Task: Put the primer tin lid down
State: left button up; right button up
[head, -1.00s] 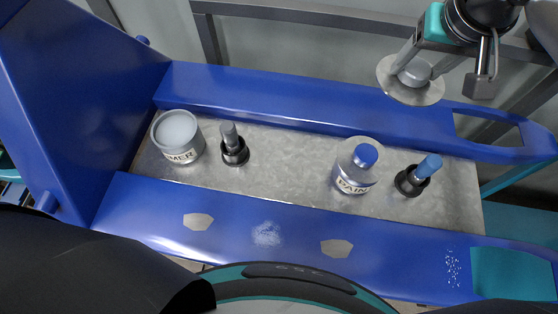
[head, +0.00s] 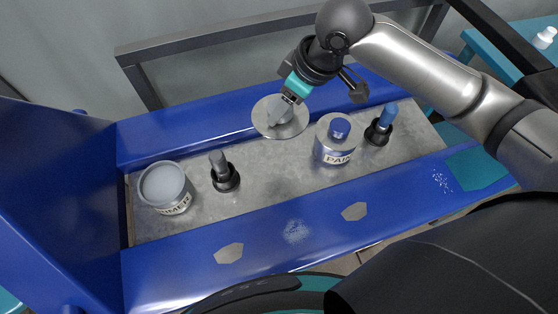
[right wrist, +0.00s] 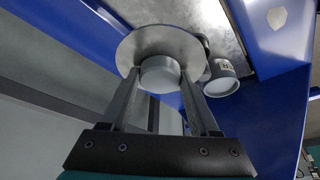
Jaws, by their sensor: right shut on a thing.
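My right gripper (head: 284,106) is shut on the round grey knob of a flat silver disc, the primer tin lid (head: 263,121). In the right wrist view the fingers (right wrist: 160,84) sit on either side of the knob, with the lid's disc (right wrist: 143,43) beyond. In the head view the lid overlaps the back rail and the bed's far edge; its height above them is unclear. The primer tin (head: 164,185) stands uncovered at the bed's left end, showing grey inside; it is apart from the lid. My left gripper is not in view.
The grey metal bed (head: 270,180) lies between blue rails (head: 190,259). A grey-handled brush stands in a black holder (head: 225,182), a blue-handled one in another (head: 378,134). The paint tin (head: 333,150) has a blue-knobbed lid. The bed's middle is clear.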

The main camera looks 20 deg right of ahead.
aim_at(277, 163)
jog(key=shift+f, duration=0.3)
pick_arm(q)
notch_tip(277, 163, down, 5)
jog(key=b, duration=0.5)
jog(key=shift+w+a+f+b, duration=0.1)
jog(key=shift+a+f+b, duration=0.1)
jog(key=shift+b, duration=0.1)
pick_arm(e)
jog(key=shift+n, duration=0.3)
notch_tip(277, 163, down, 20)
jog(key=shift+s+a+r, duration=0.1)
jog(key=o, duration=1.4)
jog(key=shift+r, duration=0.3)
pick_arm(q)
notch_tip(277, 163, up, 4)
jog(key=p, duration=0.3)
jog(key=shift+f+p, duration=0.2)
jog(key=shift+p, duration=0.15)
pick_arm(e)
jog(key=v, duration=1.1)
jog(key=shift+r, duration=0.15)
